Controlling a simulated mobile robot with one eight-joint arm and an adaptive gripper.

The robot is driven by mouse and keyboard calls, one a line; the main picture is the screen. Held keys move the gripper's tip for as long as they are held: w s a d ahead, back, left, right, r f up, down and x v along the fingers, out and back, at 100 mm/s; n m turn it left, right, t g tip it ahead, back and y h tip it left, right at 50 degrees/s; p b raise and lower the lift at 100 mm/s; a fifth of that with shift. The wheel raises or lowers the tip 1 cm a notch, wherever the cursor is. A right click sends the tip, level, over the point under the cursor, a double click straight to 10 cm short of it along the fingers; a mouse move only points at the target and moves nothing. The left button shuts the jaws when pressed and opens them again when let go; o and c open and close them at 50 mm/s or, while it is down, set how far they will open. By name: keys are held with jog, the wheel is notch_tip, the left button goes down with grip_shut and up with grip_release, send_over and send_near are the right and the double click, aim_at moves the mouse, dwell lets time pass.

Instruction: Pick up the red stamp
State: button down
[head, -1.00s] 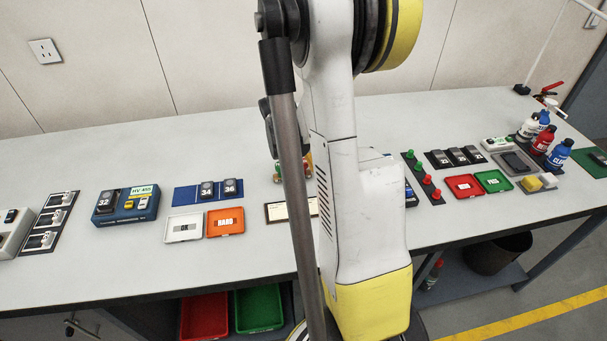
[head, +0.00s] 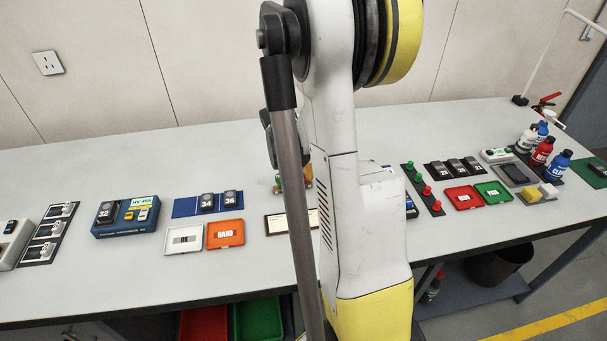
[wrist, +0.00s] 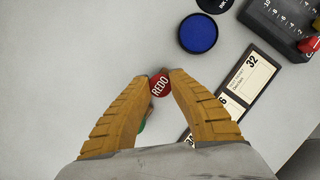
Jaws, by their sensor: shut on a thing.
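In the wrist view the red stamp (wrist: 159,84) shows as a round red top marked "REDO". My gripper (wrist: 160,76) has its two yellow ribbed fingers closed on it, one tip on each side. A small green thing (wrist: 144,124) shows partly beside the left finger, mostly hidden. In the head view my arm hides most of the gripper and the red stamp; only bits of green and yellow show beside the arm.
A round blue ink pad (wrist: 198,33) lies beyond my gripper, with a black-framed label card (wrist: 250,78) to the right. A dark device (wrist: 287,22) stands at the top right. Trays such as the orange one (head: 225,244) lie left of my arm. Bare tabletop (wrist: 70,70) lies to the left.

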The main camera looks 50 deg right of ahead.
jog(key=r, duration=0.1)
jog(key=s+r+p, duration=0.1)
jog(key=r, duration=0.1)
jog(key=r+p, duration=0.1)
jog(key=shift+s+a+r, duration=0.15)
jog(key=shift+a, duration=0.1)
jog(key=s+a+r+p, duration=0.3)
jog(key=s+r, duration=0.2)
jog(key=s, duration=0.4)
jog(key=shift+s+a+r, duration=0.25)
jog(key=shift+s+r, duration=0.1)
jog(key=shift+r, duration=0.05)
jog(key=c, duration=1.8)
grip_release()
jog(key=shift+c, duration=0.2)
grip_shut()
jog(key=shift+c, duration=0.7)
grip_release()
jog(key=shift+c, duration=1)
jog(key=shift+w, duration=0.1)
